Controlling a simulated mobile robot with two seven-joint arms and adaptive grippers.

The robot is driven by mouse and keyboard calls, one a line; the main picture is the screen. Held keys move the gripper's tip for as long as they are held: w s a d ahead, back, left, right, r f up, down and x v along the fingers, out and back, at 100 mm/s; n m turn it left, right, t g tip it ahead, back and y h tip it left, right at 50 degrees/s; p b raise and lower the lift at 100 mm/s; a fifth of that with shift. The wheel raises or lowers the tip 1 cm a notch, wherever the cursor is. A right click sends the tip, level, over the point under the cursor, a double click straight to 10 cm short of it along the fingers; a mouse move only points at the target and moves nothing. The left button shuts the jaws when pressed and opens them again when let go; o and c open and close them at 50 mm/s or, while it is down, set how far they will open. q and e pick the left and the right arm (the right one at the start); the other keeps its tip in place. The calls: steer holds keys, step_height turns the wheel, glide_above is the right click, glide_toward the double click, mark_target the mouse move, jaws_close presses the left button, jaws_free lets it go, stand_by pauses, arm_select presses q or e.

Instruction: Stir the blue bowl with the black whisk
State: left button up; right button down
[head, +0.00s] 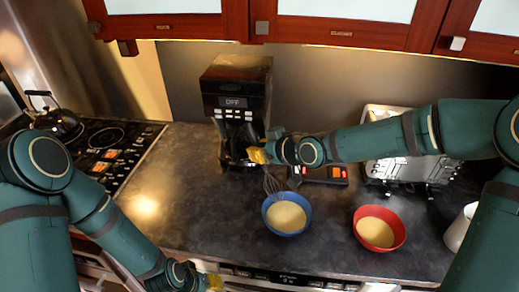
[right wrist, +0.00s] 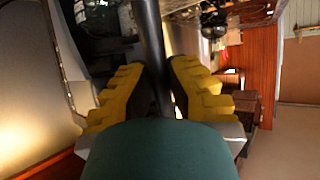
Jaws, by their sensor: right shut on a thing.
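The blue bowl (head: 287,230) stands on the counter and holds a pale yellow mix; it is upright. My right gripper (head: 257,156) is above and behind the bowl, to its left. It is shut on the black whisk (head: 272,184), whose wires hang down at the bowl's back left rim. I cannot tell whether the wire tips are inside the bowl. In the right wrist view the whisk's dark handle (right wrist: 150,45) runs between the yellow fingers (right wrist: 155,90). My left gripper (head: 213,282) is low at the bottom edge, partly cut off, its opening unclear.
A red bowl (head: 379,228) with a similar mix stands to the right, near a white mug (head: 460,228). A coffee maker (head: 236,100) stands behind, a toaster (head: 390,155) back right. The stove with a kettle (head: 57,122) is left. The counter (head: 190,200) left of the blue bowl is clear.

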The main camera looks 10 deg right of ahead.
mark_target(256, 137)
steer(key=shift+r, duration=0.1)
step_height(256, 137, up, 4)
steer(key=p, duration=0.3)
stand_by(0.3)
